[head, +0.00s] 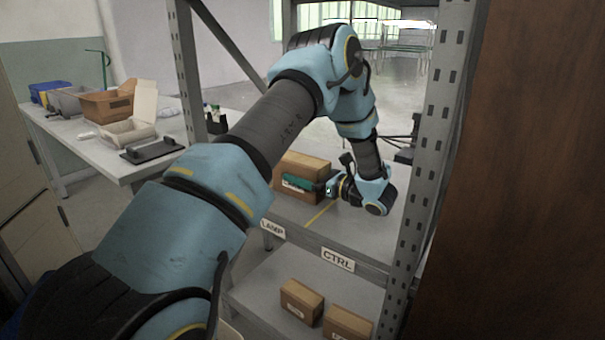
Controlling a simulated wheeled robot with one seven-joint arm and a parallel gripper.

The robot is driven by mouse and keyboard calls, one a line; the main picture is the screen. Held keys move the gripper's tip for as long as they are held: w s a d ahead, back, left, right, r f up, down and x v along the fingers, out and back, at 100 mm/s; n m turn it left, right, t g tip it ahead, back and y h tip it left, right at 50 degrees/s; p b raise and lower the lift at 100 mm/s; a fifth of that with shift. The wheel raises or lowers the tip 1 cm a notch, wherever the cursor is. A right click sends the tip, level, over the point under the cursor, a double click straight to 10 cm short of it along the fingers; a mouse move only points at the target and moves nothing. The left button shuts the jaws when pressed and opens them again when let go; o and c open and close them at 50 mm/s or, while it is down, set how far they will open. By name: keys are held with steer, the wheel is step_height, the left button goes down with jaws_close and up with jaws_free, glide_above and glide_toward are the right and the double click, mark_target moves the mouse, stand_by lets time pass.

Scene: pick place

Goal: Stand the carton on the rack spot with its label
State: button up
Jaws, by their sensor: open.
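A brown carton (302,164) stands on the upper shelf (350,232) of the metal rack, on the left side of a yellow dividing line (321,213). My gripper (290,182) is open, with its green fingers pointing left along the front of this carton; I cannot tell whether they touch it. The shelf edge carries a "LAMP" label (272,229) left of the line and a "CTRL" label (338,260) right of it. No label shows on the upper carton; part of it is hidden behind my gripper and arm.
Two smaller cartons, one on the left (301,301) and one on the right (347,323), sit on the lower shelf; their labels are too small to read. Rack posts (444,130) flank the shelves. A white table (95,150) with bins stands at left. The CTRL side looks bare.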

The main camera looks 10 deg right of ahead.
mark_target(312, 169)
steer(key=b+v, duration=0.1)
steer(key=v, duration=0.6)
steer(key=shift+s+d+r, duration=0.1)
steer(key=shift+s+d, duration=0.05)
